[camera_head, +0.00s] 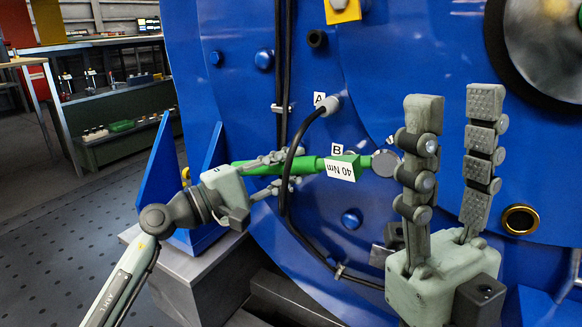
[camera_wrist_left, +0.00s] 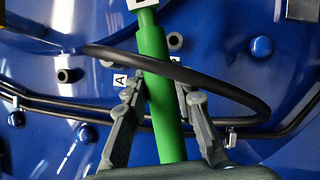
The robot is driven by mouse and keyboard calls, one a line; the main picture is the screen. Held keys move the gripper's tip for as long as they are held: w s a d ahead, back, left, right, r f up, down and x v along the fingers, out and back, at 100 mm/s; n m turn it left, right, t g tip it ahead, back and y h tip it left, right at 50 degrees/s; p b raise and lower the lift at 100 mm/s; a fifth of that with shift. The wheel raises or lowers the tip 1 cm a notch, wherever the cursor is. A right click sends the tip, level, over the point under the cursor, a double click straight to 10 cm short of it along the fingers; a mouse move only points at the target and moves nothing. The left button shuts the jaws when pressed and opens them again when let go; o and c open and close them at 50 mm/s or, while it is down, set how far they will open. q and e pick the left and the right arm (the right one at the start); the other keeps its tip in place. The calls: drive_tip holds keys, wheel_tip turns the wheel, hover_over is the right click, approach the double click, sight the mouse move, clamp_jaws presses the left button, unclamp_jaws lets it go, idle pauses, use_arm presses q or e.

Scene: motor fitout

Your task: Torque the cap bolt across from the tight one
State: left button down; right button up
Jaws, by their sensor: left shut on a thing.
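A green torque wrench (camera_head: 310,164) with a "40 Nm" tag (camera_head: 340,168) lies almost level in front of the blue motor face (camera_head: 370,70). My left gripper (camera_head: 290,170) is shut on its handle, which also shows in the left wrist view (camera_wrist_left: 165,130). The wrench's grey round head (camera_head: 385,163) is at the face, beside the right gripper's fingers; whether it sits on a bolt is hidden. Blue bolt heads show at upper left (camera_head: 264,59) and below the wrench (camera_head: 351,219). My right gripper (camera_head: 453,100) is open and empty, its fingers pointing up.
A black cable (camera_head: 287,200) loops from a grey plug by label A (camera_head: 327,105) and crosses the wrench near my left fingers. Label B (camera_head: 337,149) is just above the wrench. A brass-ringed port (camera_head: 519,219) is at right.

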use_arm(q)
drive_tip(key=shift+r, duration=0.2)
drive_tip(key=shift+w+a+r+m+g+p, duration=0.15)
drive_tip(key=shift+r+m+p, duration=0.1)
drive_tip(key=shift+r+m, duration=0.25)
drive_tip(key=shift+a+r+m+g+p, duration=0.15)
drive_tip(key=shift+r+m+p, duration=0.15)
drive_tip(key=shift+r, duration=0.4)
drive_tip(key=shift+r, duration=0.1)
drive_tip(key=shift+w+r+m+y+p, duration=0.1)
drive_tip(key=shift+r+m+y+p, duration=0.45)
drive_tip(key=shift+r, duration=0.55)
drive_tip(key=shift+f+b, duration=0.15)
drive_tip(key=shift+b, duration=0.15)
